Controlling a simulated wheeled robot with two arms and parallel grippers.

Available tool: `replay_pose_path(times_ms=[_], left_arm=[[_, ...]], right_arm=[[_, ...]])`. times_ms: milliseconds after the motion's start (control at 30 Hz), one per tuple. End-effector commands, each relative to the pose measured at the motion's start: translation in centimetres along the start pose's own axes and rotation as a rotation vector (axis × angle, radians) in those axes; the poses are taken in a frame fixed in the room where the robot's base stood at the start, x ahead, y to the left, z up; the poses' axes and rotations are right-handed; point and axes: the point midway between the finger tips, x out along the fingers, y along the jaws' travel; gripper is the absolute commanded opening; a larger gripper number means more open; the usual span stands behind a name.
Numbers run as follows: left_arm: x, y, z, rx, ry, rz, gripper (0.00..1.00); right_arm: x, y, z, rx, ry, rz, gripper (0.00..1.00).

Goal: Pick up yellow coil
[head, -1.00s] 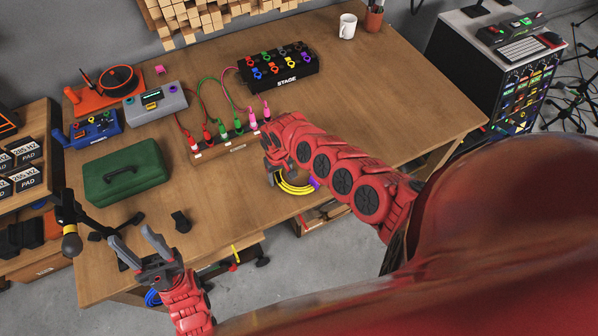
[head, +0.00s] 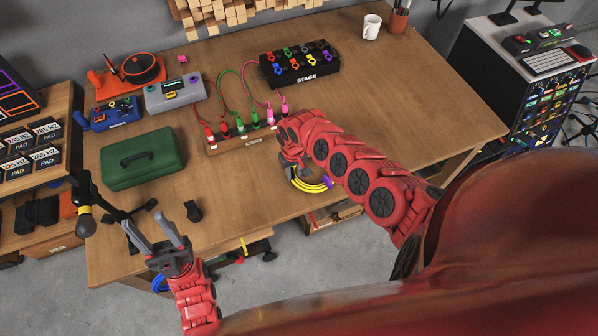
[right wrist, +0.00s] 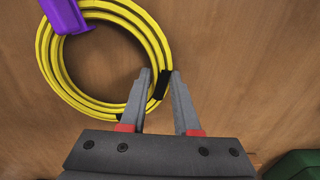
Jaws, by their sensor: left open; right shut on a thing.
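The yellow coil (head: 312,186) is near the front edge of the wooden table, partly hidden by my right arm. In the right wrist view it is a ring of several loops (right wrist: 152,40) with dark bands and a purple piece (right wrist: 63,14). My right gripper (right wrist: 160,74) has its fingers on either side of the coil's edge at a dark band, shut on it. In the head view this gripper (head: 288,170) is mostly hidden by its own wrist. I cannot tell whether the coil touches the table. My left gripper (head: 143,219) is open and empty at the table's front left.
A green case (head: 143,160) stands left of centre. A cable rack (head: 242,141) with red, green and pink plugs is behind the coil, and a black stage box (head: 300,68) is farther back. A microphone stand (head: 86,205) is at the left. The table's right side is clear.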

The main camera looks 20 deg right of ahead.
Motion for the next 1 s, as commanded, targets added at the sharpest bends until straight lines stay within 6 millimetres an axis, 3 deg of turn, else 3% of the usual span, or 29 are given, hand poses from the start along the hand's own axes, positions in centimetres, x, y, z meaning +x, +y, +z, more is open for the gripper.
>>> replay_pose_path(times_ms=[367,667,1000], left_arm=[[-0.7,0.0,0.1,0.000,0.000,0.000,0.50],[2.7,-0.1,-0.5,0.000,0.000,0.000,0.50],[6.9,-0.3,-1.2,0.000,0.000,0.000,0.50]], right_arm=[[-3.3,0.2,0.0,0.000,0.001,0.004,0.00],[-4.4,-1.7,3.1,-0.010,-0.002,0.007,0.00],[-4.8,-5.0,8.9,-0.011,-0.003,0.007,0.00]])
